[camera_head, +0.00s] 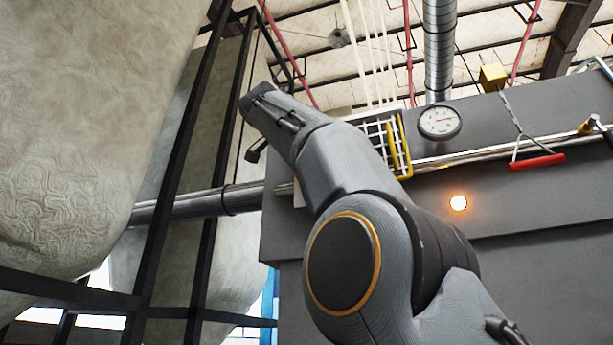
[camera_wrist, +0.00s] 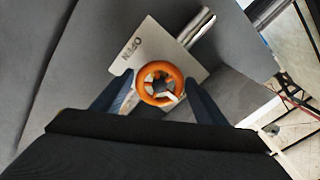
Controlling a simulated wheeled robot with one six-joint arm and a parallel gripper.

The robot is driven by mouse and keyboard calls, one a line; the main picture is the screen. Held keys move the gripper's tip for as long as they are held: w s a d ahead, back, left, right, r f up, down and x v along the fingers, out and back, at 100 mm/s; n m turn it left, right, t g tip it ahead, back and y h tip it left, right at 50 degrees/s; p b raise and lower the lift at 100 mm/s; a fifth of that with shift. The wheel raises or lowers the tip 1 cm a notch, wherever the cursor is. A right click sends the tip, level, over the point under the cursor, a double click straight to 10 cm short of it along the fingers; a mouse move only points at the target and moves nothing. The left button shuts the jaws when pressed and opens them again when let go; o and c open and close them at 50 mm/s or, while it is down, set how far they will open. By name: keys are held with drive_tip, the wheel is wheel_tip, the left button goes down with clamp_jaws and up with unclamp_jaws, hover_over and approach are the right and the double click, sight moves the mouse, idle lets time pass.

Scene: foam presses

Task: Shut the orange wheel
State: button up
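The orange wheel (camera_wrist: 146,93) is a small ring with spokes, seen almost face-on in the middle of the wrist view. My gripper (camera_wrist: 158,80) is open, with one dark finger at the left and one at the right of the wheel. Gaps show beside the rim at the fingertips, and no grip on it is visible. How deep the fingers reach is hard to tell. In the head view my arm reaches up to the left, and the wheel is not visible.
A metal pipe (camera_wrist: 198,25) runs close to the plate. In the head view, a grey machine body (camera_head: 560,190) at right carries a round gauge (camera_head: 440,122), a red handle (camera_head: 537,162) and a glowing lamp (camera_head: 458,203). Large pale bags (camera_head: 80,120) in a black frame stand left.

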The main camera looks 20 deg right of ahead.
drive_tip(key=shift+o, duration=0.5)
drive_tip(key=b+v, duration=0.2)
drive_tip(key=v, duration=0.6)
drive_tip(key=shift+w, duration=0.1)
